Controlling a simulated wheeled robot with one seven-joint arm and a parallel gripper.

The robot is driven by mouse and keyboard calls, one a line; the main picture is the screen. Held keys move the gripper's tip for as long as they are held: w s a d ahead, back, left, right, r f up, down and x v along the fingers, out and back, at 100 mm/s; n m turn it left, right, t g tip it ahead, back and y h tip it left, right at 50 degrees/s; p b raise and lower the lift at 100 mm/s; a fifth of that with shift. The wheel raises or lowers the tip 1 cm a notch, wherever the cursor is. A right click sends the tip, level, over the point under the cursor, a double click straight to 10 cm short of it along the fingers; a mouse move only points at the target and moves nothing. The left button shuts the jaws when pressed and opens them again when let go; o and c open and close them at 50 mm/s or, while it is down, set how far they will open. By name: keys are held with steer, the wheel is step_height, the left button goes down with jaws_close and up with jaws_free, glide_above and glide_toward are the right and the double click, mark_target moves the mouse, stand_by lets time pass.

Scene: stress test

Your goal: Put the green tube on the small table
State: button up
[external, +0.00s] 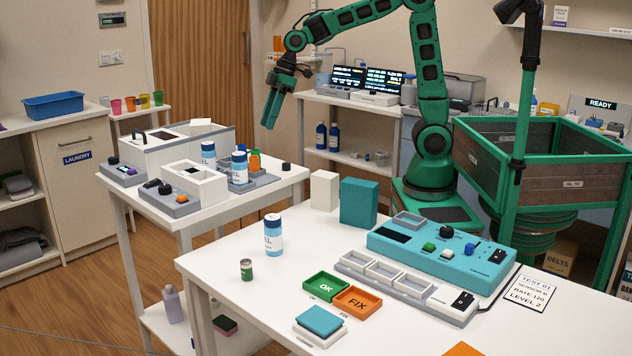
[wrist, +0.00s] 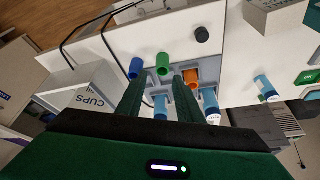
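The green tube (wrist: 163,64) shows in the wrist view at the grey rack (wrist: 185,104), between a blue tube (wrist: 135,67) and an orange tube (wrist: 191,76). In the external view the rack (external: 262,181) stands on the smaller white table (external: 290,176) at the left, where the green tube is mostly hidden behind other tubes. My gripper (external: 268,124) hangs above and behind that table, pointing down. In the wrist view its two fingers (wrist: 158,78) are apart with nothing held; the green tube appears just beyond and between the tips.
Blue-and-white labelled bottles (external: 239,166) stand by the rack. White box units (external: 196,185) fill the table's left side.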

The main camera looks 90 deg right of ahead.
steer(key=s+d+f+m+g, duration=0.1)
steer(key=s+d+f+m, duration=0.1)
steer(key=s, duration=1)
steer(key=s+d+f+m+g+h, duration=0.1)
steer(key=s+d+m, duration=0.3)
steer(key=s, duration=0.8)
steer(key=s+d+f+m+g, duration=0.2)
steer(key=s+m, duration=0.2)
steer(key=s, duration=0.8)
steer(key=shift+s+d+f+m+h, duration=0.3)
steer(key=shift+s+d+f+m, duration=0.05)
steer(key=shift+d+m, duration=0.05)
